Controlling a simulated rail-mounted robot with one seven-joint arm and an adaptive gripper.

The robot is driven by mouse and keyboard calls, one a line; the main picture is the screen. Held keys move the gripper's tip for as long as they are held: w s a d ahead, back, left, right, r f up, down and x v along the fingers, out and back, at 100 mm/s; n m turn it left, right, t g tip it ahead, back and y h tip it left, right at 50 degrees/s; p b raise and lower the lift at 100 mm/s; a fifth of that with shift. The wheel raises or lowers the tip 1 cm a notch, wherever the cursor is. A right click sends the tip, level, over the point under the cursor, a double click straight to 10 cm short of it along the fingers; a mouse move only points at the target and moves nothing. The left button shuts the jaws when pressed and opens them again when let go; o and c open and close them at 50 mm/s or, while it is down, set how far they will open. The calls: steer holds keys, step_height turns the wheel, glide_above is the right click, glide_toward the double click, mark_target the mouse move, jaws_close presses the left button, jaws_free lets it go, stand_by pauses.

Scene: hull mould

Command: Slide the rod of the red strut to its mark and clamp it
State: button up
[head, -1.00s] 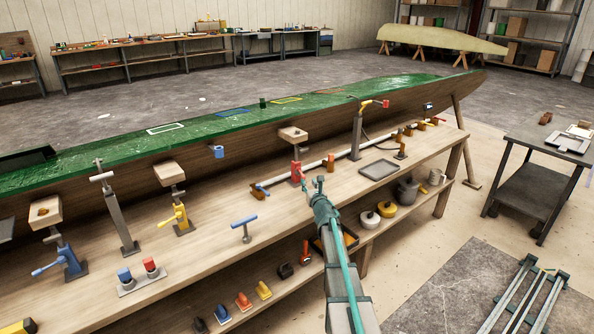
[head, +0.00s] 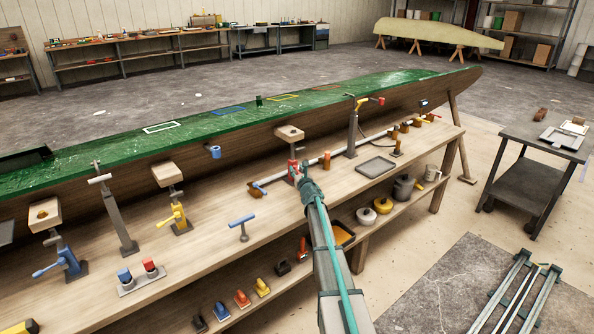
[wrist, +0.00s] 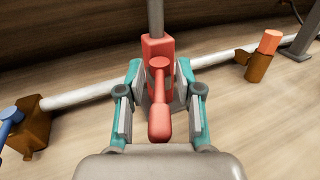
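The red strut's red body (wrist: 158,55) stands upright on the bench in the wrist view, with a grey rod (wrist: 155,15) rising from it. A red lever (wrist: 160,118) points toward the camera. In the head view the red strut (head: 292,168) is partly hidden by my gripper (head: 304,177), and a wooden pad (head: 289,133) tops its rod by the hull. In the wrist view my gripper (wrist: 159,78) is open, its teal fingers on either side of the red body and lever. I cannot tell whether the fingertips touch it. No mark shows on the visible rod.
A white pipe (wrist: 85,97) in brown brackets runs behind the strut. Yellow (head: 179,219) and blue (head: 70,265) struts stand left on the bench. A blue T-handle (head: 242,222) stands nearby, a grey tray (head: 376,167) right. The green hull (head: 200,125) lies behind.

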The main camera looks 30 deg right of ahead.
steer(key=shift+c, duration=0.3)
jaws_close()
